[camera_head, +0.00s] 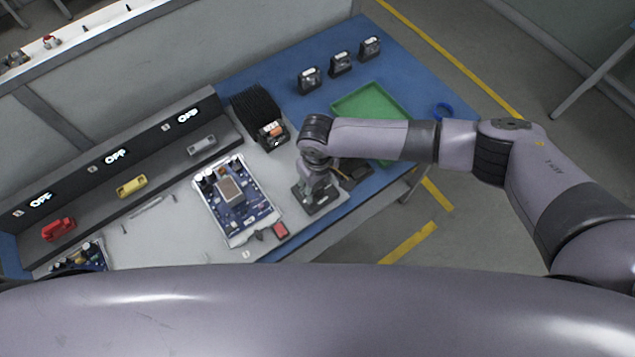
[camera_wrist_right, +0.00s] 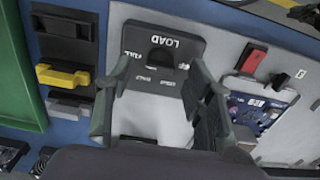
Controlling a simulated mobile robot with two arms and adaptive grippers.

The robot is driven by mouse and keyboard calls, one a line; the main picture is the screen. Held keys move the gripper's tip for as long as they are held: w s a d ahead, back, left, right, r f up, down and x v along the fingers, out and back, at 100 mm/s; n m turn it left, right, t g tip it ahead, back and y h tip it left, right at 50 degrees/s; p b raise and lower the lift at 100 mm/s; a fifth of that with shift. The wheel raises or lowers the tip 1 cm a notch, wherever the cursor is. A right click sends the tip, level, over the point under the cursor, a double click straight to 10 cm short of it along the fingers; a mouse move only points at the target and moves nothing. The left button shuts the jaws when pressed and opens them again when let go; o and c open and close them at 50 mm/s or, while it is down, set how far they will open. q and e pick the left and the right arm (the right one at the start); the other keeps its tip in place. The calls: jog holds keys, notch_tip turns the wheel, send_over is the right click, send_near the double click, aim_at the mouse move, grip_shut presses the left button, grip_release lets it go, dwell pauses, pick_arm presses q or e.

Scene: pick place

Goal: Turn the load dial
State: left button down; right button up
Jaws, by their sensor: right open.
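The load dial (camera_wrist_right: 158,58) is a dark round knob on a black panel (camera_wrist_right: 190,37) marked LOAD, which appears upside down in the right wrist view. The panel (camera_head: 318,204) also shows in the head view, partly covered by my right gripper (camera_head: 319,180). In the wrist view my right gripper (camera_wrist_right: 154,84) is open, with one finger on each side of the dial area and nothing held. The fingers look apart from the knob; their exact height over it cannot be told. My left gripper is not in view.
Left of the panel in the head view is a blue circuit board (camera_head: 262,208), with a red switch (camera_head: 280,230) near it. A black finned block (camera_head: 256,106) stands behind. A green tray (camera_head: 372,101) lies to the right, and several small black devices (camera_head: 341,63) line the back.

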jog(key=shift+f, duration=0.55)
grip_shut()
